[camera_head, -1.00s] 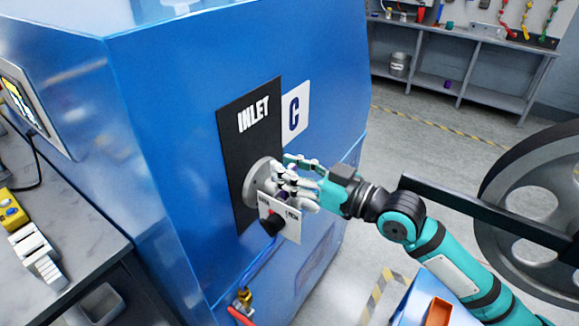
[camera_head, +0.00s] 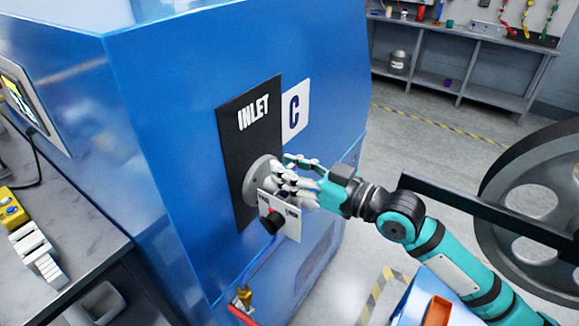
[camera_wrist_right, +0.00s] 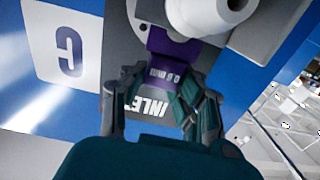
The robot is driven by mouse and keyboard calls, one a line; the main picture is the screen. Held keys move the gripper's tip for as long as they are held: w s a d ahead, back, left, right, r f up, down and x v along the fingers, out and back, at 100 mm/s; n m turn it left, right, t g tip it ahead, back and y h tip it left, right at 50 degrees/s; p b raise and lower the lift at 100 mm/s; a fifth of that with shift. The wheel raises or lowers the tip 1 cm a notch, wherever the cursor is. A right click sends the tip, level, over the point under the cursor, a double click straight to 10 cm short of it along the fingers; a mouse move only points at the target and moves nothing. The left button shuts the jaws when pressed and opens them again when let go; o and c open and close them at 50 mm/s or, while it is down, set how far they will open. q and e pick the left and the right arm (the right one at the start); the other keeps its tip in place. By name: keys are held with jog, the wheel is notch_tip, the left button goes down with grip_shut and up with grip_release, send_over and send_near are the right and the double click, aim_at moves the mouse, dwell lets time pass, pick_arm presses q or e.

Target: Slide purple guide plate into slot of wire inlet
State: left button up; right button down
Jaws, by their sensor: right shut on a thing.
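The purple guide plate (camera_wrist_right: 165,60) shows in the right wrist view with light lettering on it. Its far end meets the wire inlet's grey and white parts; I cannot tell how deep it sits in the slot. The wire inlet (camera_head: 251,187) is a round grey flange on the black INLET panel, with white parts in front. My right gripper (camera_head: 290,184) is at the inlet's front, shut on the purple plate; its fingers (camera_wrist_right: 155,105) show on both sides of the plate in the wrist view. The hand largely hides the plate in the head view. My left gripper is out of view.
A white switch plate with a black knob (camera_head: 273,222) sits just below the hand. A label C (camera_head: 295,110) is on the blue machine (camera_head: 170,100). A large grey wheel (camera_head: 535,190) stands at right. A workbench (camera_head: 85,240) is at left.

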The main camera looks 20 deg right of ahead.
jog(key=shift+f+b, duration=0.5)
jog(key=shift+f, duration=0.4)
jog(key=c, duration=0.9)
grip_release()
jog(key=shift+c, duration=0.2)
jog(key=shift+r, duration=0.15)
